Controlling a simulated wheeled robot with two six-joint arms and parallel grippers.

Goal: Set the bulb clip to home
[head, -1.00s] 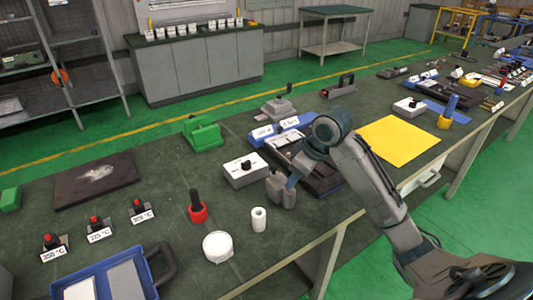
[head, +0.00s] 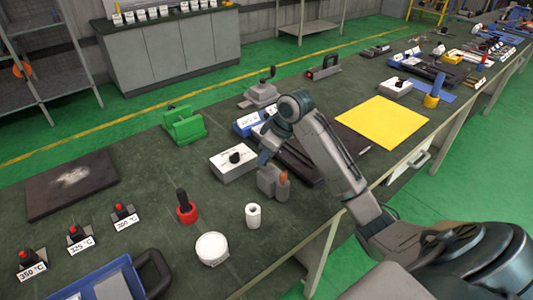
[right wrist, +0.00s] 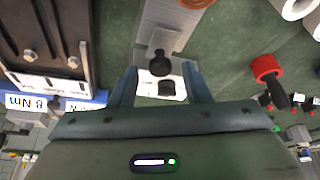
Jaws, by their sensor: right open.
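No part is marked as the bulb clip, and I cannot tell for certain which one it is. A white box (head: 226,166) with a black knob (head: 235,157) on top stands mid-bench. My right gripper (head: 263,160) is just right of it, pointing down. In the right wrist view the gripper (right wrist: 161,88) is open, with the black knob (right wrist: 160,64) showing between its fingers and nothing gripped. A grey block (head: 267,181) with a copper-coloured piece (head: 283,178) stands beside the gripper, partly hidden by it. My left gripper is out of view.
A red-based black handle (head: 186,212), a white roll (head: 253,215) and a white round tub (head: 211,248) stand at the front. Dark trays lie behind my right arm. A yellow sheet (head: 383,122) lies right. A green block (head: 184,125) stands at the back.

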